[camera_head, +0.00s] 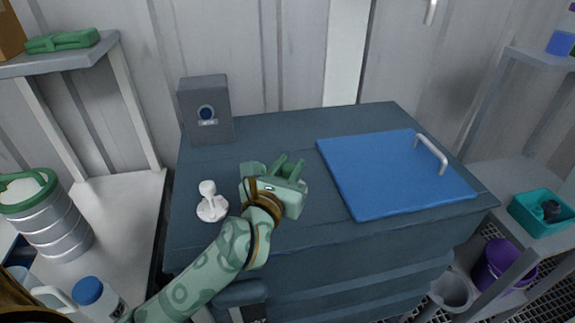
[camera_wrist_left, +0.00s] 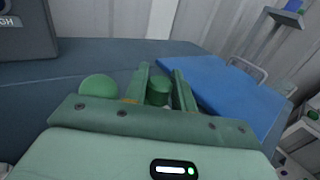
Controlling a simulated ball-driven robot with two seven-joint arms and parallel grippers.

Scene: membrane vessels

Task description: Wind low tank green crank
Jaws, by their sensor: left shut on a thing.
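My left gripper (camera_head: 289,166) is low over the dark blue-grey cabinet top, between the white knob and the blue panel. In the left wrist view its two fingers (camera_wrist_left: 164,92) stand on either side of a short green upright piece (camera_wrist_left: 160,91), which looks like the handle of the green crank. They are shut on it. A round green part (camera_wrist_left: 98,86) shows just left of the fingers; I cannot tell whether it belongs to the crank. The crank's base and arm are hidden by the gripper. My right gripper is not in view.
A grey box (camera_head: 204,110) with a blue dial stands at the back left. A white knob (camera_head: 209,200) stands left of the gripper. A blue panel (camera_head: 390,180) with a grey handle lies at right. Side shelves hold a steel container (camera_head: 52,222) and a teal bin (camera_head: 540,222).

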